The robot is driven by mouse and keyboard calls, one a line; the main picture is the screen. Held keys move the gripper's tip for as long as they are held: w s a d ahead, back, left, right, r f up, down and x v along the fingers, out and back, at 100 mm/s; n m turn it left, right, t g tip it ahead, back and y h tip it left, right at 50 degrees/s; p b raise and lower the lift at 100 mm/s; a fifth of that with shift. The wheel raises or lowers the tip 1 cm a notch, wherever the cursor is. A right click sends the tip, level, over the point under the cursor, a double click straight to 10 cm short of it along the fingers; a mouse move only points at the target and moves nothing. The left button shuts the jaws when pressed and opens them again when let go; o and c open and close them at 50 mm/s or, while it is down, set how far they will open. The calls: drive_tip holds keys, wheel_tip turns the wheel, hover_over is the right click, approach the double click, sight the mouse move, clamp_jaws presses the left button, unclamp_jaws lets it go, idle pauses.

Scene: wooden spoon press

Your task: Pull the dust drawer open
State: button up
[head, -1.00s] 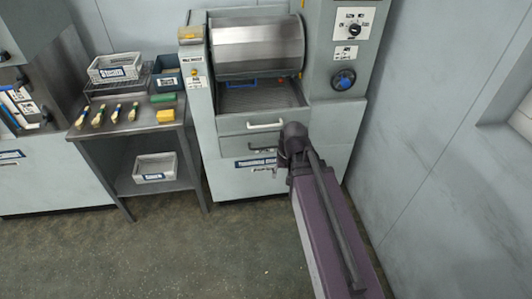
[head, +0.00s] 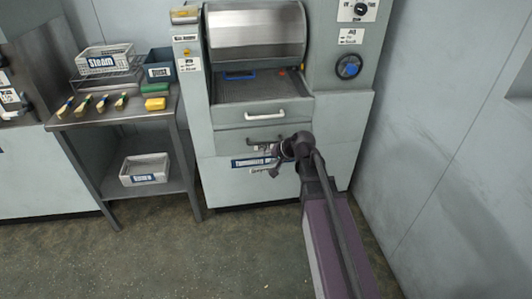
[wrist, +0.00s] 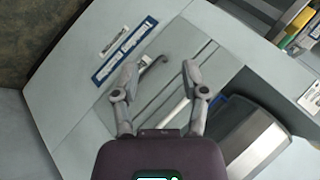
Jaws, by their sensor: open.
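The grey press has two stacked drawer fronts under its drum. The upper front (head: 232,118) has a pale bar handle (head: 265,115). The lower front (head: 228,141) has a dark handle (head: 258,145); both fronts look closed. I cannot read which one is marked dust. My gripper (head: 268,160) is open and empty in front of the lower front's right part. In the wrist view my spread fingers (wrist: 160,69) face the dark handle (wrist: 153,65), which shows between and beyond the fingertips. The pale handle (wrist: 174,111) lies nearer the palm. Contact cannot be told.
A steel side table (head: 110,116) with brushes, a yellow block (head: 155,104) and bins stands to the left. A pale basket (head: 145,169) is on its lower shelf. A wall (head: 450,130) closes the right side. The floor (head: 150,255) in front is clear.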

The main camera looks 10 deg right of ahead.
drive_tip(key=w+d+f+m+t+y+b, duration=0.1)
drive_tip(key=w+d+f+m+t+b, duration=0.25)
drive_tip(key=w+f+b, duration=0.6)
drive_tip(key=m+t+b, duration=0.5)
drive_tip(key=m+b, duration=0.1)
drive_tip(key=b, duration=0.6)
approach(265, 143)
drive_tip(key=v, duration=0.3)
drive_tip(key=shift+d+r+g+h, duration=0.15)
drive_tip(key=shift+r+g+h, duration=0.15)
drive_tip(key=shift+h, duration=0.1)
drive_tip(key=shift+w, duration=0.1)
drive_tip(key=b+x, duration=0.2)
drive_tip(key=x, duration=1.1)
drive_tip(key=shift+w+a+f, duration=0.1)
drive_tip(key=shift+w+a, duration=0.1)
drive_tip(key=shift+w, duration=0.1)
